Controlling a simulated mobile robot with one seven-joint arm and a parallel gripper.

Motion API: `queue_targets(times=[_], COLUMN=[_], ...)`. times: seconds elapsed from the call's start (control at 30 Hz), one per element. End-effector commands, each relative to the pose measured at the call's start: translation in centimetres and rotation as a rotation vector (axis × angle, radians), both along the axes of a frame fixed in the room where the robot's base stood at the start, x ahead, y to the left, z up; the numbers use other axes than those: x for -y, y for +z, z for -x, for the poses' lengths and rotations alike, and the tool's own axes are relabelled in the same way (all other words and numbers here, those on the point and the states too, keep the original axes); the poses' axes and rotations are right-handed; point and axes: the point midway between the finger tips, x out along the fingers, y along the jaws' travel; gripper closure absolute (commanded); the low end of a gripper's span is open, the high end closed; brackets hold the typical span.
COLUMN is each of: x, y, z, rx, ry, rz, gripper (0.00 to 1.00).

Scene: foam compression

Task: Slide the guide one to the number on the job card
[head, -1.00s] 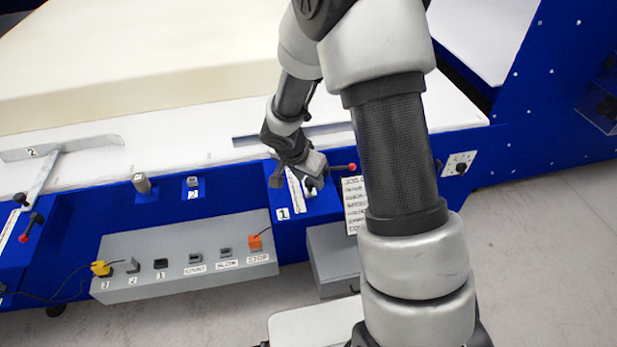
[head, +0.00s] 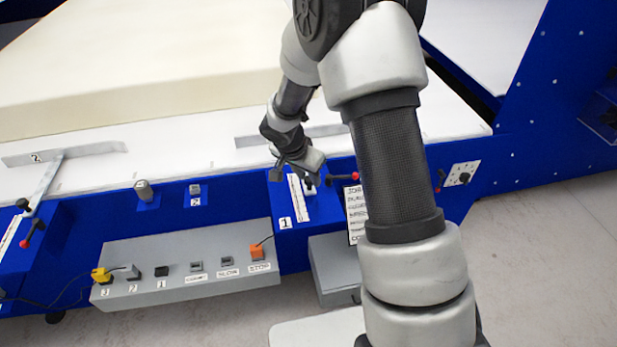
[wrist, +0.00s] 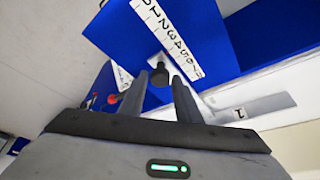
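Guide one is a grey bar (head: 255,138) on the white bed, partly hidden by my arm. It carries a "1" label in the wrist view (wrist: 255,111). Its dark round knob (wrist: 159,76) shows between my fingers. A white number scale (head: 297,199) runs along the blue bracket and shows with digits in the wrist view (wrist: 170,38). My gripper (head: 294,181) is over this bracket. Its fingers (wrist: 161,82) are apart on either side of the knob; contact is not clear. The job card (head: 354,207) is partly behind my arm and its number is unreadable.
A grey control box (head: 185,275) with buttons stands in front of the bed. Guide two (head: 85,151) is at the left. A large cream foam block (head: 140,70) lies behind.

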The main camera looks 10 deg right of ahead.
Motion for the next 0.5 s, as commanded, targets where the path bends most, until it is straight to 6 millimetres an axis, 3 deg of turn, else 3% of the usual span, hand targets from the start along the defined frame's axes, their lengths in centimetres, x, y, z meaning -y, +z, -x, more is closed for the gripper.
queue_targets(times=[0.37, 0.5], x=[0.0, -0.4], y=[0.1, 1.3], z=[0.1, 0.4], rx=[-0.001, 0.001], ry=[0.0, -0.001], rz=[0.001, 0.0], gripper=[0.58, 0.58])
